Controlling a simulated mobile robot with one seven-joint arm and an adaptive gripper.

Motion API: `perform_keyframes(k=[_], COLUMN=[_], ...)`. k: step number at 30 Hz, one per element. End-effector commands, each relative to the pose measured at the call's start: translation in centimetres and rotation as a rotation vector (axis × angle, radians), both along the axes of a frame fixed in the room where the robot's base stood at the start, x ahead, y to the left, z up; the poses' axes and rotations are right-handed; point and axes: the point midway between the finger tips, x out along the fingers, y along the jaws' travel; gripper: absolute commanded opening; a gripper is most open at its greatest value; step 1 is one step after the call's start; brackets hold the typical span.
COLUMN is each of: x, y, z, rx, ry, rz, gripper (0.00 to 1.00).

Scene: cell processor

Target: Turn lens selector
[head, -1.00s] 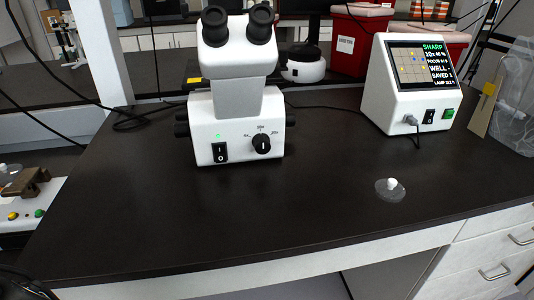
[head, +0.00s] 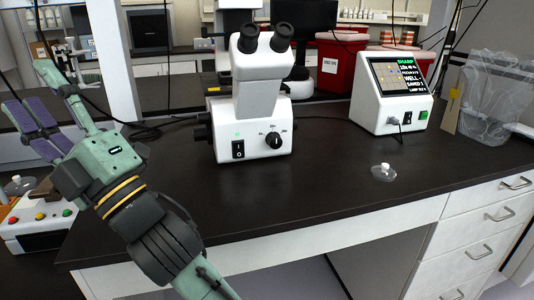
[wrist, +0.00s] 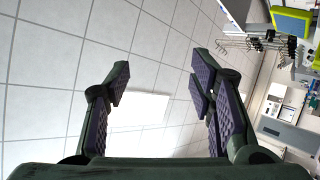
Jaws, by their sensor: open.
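The lens selector (head: 274,140) is a black round knob on the front of the white microscope (head: 257,100), with small printed marks around it. The microscope stands on the dark bench, its eyepieces facing me. My gripper (head: 28,122) is at the left in the head view, raised and well apart from the knob. In the wrist view my gripper (wrist: 160,90) is open, with nothing between its purple padded fingers. The wrist view shows ceiling tiles and not the microscope.
A white monitor box (head: 393,92) stands right of the microscope on the dark bench (head: 300,190). A clear lidded dish (head: 383,172) lies in front of it. A device with colored buttons (head: 35,225) is at the left. The bench front is mostly clear.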

Motion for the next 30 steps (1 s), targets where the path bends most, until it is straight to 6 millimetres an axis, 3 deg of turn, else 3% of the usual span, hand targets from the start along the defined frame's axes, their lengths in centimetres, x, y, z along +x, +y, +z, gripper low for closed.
perform_keyframes(k=[1, 6, 8, 13, 18, 21, 25, 30], x=[2.5, 9.9, 12.3, 17.5, 19.9, 20.2, 20.3, 21.6], y=[-1.5, -6.8, -9.3, -17.8, -26.2, -29.6, -31.6, -31.4], z=[-1.4, -5.8, -7.5, -12.9, -17.6, -19.5, -20.6, -20.6], rx=[-0.069, -0.36, -0.477, -0.841, -1.185, -1.323, -1.413, -1.427], ry=[-0.03, -0.128, -0.159, -0.229, -0.27, -0.283, -0.291, -0.294], rz=[-0.131, -0.535, -0.665, -0.981, -1.17, -1.218, -1.24, -1.241], gripper=[0.49, 0.49, 0.49, 0.49, 0.49, 0.49, 0.49, 0.49])
